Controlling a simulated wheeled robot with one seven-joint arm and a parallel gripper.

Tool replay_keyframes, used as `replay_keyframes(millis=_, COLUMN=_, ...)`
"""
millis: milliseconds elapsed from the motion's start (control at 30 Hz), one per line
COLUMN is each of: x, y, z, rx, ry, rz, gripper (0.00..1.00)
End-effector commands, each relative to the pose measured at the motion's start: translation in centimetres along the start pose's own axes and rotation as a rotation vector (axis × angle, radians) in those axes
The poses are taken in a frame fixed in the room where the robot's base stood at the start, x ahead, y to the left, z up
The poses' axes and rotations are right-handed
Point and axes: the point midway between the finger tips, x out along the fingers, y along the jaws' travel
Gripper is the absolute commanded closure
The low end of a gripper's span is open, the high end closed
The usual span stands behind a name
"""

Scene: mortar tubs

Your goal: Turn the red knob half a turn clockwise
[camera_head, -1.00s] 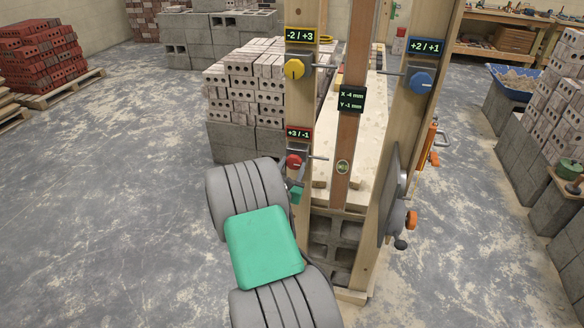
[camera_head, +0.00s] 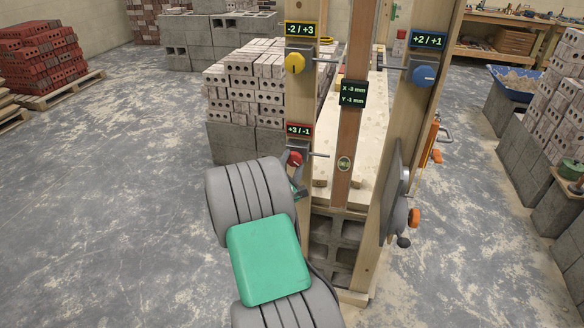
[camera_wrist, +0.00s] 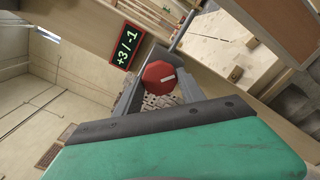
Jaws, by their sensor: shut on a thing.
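The red knob (camera_head: 295,158) sits on the left wooden post under a label reading +3 / -1 (camera_head: 299,130). In the wrist view the red knob (camera_wrist: 157,74) is an angular disc with a short white mark, and its label (camera_wrist: 126,46) is beside it. My gripper (camera_head: 297,174) is at the knob, with its grey fingers on either side of it. It is shut on the knob. Parts of the fingers are hidden behind my wrist. A display (camera_head: 352,94) on the brown upright reads X -3 mm, Y -1 mm.
A yellow knob (camera_head: 294,63) is higher on the same post, labelled -2 / +3. A blue knob (camera_head: 424,76) is on the right post, labelled +2 / +1. A thin rod (camera_head: 318,155) sticks out right of the red knob. Brick stacks stand behind; the left floor is clear.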

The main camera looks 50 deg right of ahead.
Motion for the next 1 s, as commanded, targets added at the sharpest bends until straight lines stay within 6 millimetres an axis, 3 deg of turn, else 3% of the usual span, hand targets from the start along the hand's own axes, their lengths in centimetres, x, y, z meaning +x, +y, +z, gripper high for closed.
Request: replay_keyframes(millis=1000, x=0.00, y=-0.20, z=-0.19, rx=0.964, ry=0.003, rz=0.002, gripper=0.94)
